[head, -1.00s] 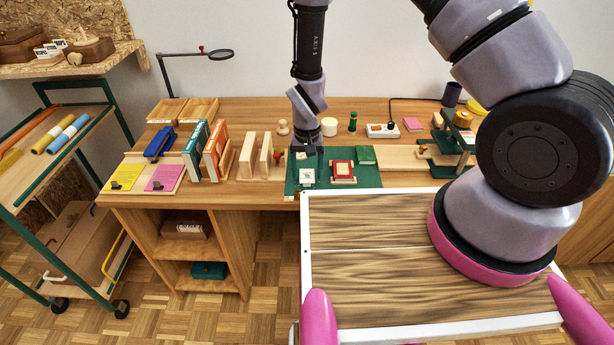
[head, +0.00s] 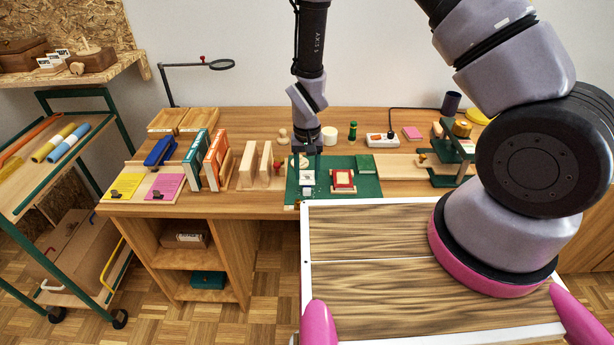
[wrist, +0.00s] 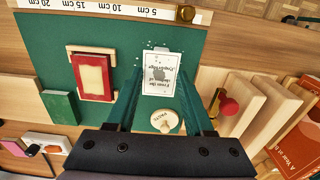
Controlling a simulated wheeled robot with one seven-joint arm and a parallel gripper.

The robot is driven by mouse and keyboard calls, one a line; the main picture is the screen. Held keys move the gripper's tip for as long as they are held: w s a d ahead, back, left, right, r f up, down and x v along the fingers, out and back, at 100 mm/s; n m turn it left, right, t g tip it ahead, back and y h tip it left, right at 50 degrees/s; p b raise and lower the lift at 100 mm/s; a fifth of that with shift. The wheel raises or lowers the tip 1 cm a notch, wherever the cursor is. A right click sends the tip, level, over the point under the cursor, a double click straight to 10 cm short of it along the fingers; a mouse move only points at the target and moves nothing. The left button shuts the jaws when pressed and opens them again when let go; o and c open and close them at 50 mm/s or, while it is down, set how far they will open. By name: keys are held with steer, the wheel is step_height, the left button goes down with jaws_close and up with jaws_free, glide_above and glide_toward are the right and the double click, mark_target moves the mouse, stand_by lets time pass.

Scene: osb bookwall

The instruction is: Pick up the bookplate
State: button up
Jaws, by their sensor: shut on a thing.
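The bookplate (wrist: 161,75) is a small white card with printed text and a grey picture. In the wrist view it is between the fingertips of my gripper (wrist: 158,88), which is shut on it. In the head view the bookplate (head: 307,178) shows as a small pale patch below my gripper (head: 307,168), over the left part of the green mat (head: 362,191). The gap between bookplate and mat is hard to judge.
A round paste pot (wrist: 165,121) is close to the fingers. A red-knobbed tool (wrist: 228,105) and wooden book supports (wrist: 265,105) stand on the other.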

mark_target(307, 177)
steer(key=shift+r, duration=2.5)
